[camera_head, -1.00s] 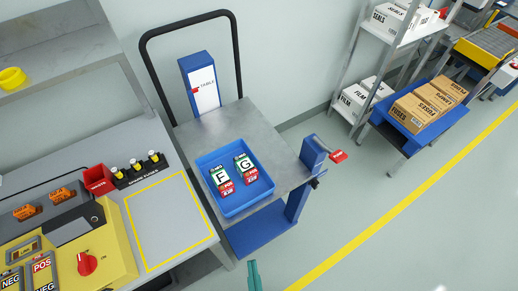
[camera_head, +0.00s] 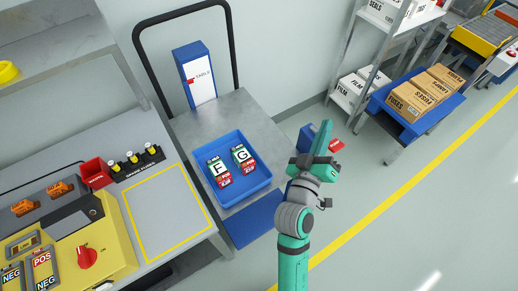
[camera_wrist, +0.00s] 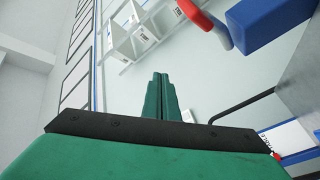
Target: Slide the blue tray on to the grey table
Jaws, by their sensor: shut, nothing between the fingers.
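The blue tray (camera_head: 244,192) lies flat on a grey metal top (camera_head: 190,127) that has a black hoop rail behind it. Two small green, white and red boxes marked F (camera_head: 218,170) and G (camera_head: 243,158) lie inside the tray. My gripper (camera_head: 321,138) is shut and empty, to the right of the tray and apart from it. It is in front of a blue post (camera_head: 306,137) with a red handle (camera_head: 337,144), partly hiding them. In the wrist view my closed green fingers (camera_wrist: 160,98) have nothing between them. A grey bench top (camera_head: 165,215) with an empty yellow outline is left of the tray.
A blue sign post (camera_head: 198,75) stands at the back of the metal top. A red bin (camera_head: 95,173) and a yellow control box (camera_head: 85,245) sit on the bench. A blue rack with cartons (camera_head: 418,92) is at the right. The floor at front right is clear.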

